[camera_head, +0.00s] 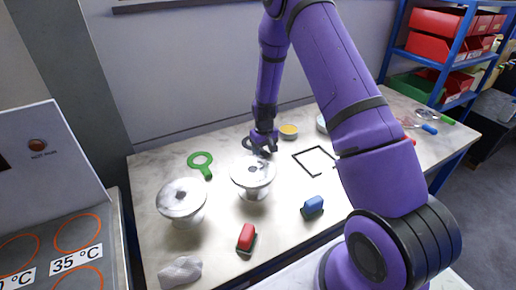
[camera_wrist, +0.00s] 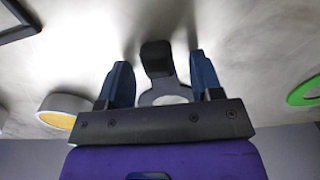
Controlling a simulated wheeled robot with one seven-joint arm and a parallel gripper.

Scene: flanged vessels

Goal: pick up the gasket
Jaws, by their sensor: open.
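A dark ring-shaped gasket with a tab (camera_wrist: 157,60) lies on the table in the wrist view, its tab between my fingers and its grey ring part-hidden by the gripper's bar. In the head view the dark ring (camera_head: 248,144) shows beside my gripper (camera_head: 263,141), behind the right flanged vessel. My gripper (camera_wrist: 160,57) is open, with one blue finger on each side of the tab and gaps visible. A green ring with a tab (camera_head: 201,162) lies farther left; it also shows at the right edge of the wrist view (camera_wrist: 305,92).
Two pale flanged vessels (camera_head: 181,199) (camera_head: 253,172) stand in front. A red block (camera_head: 246,237), a blue block (camera_head: 312,205) and a cloth (camera_head: 180,271) lie nearer. A yellow-topped dish (camera_head: 289,131) and a black square outline (camera_head: 315,148) are right of my gripper.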

